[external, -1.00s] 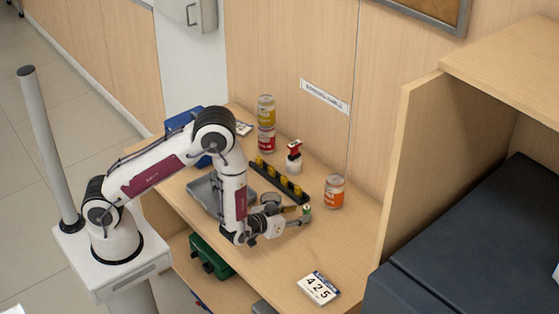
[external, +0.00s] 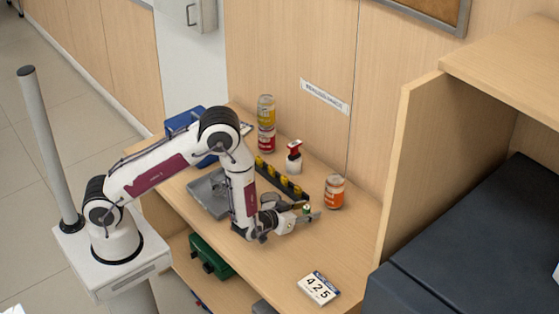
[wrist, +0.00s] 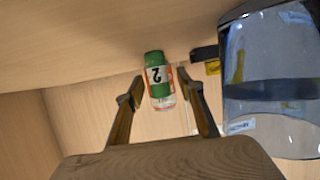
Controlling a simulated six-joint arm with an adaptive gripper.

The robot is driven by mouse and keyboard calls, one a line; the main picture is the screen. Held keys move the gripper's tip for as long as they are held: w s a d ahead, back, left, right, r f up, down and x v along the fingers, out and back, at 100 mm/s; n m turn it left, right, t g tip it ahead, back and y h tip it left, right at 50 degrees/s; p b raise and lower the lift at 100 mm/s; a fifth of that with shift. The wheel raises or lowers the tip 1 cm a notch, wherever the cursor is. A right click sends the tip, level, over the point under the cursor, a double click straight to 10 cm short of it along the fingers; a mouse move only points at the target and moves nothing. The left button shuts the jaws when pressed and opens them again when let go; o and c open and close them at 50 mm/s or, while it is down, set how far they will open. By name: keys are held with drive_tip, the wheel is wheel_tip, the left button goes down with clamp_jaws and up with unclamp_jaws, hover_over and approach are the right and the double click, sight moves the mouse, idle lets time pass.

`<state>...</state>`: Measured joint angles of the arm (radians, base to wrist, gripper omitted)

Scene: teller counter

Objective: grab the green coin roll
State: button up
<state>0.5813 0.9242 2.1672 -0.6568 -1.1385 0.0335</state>
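My gripper (wrist: 160,82) is open, with a finger on each side of the roll and a visible gap on both sides. I cannot tell exactly how deep the roll sits between the fingers. It also shows low over the counter in the external view (external: 312,214).
An orange-labelled jar (external: 334,191) stands just beyond the fingers. A black rack with yellow pieces (external: 283,181), a red-topped bottle (external: 294,157) and stacked cans (external: 266,124) stand behind. A clear bluish container (wrist: 270,85) is close at right. A 425 card (external: 319,288) lies in front.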

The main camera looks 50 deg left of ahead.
sight(307, 208)
clamp_jaws()
drive_tip(key=shift+r, duration=0.15)
drive_tip(key=shift+r, duration=4.85)
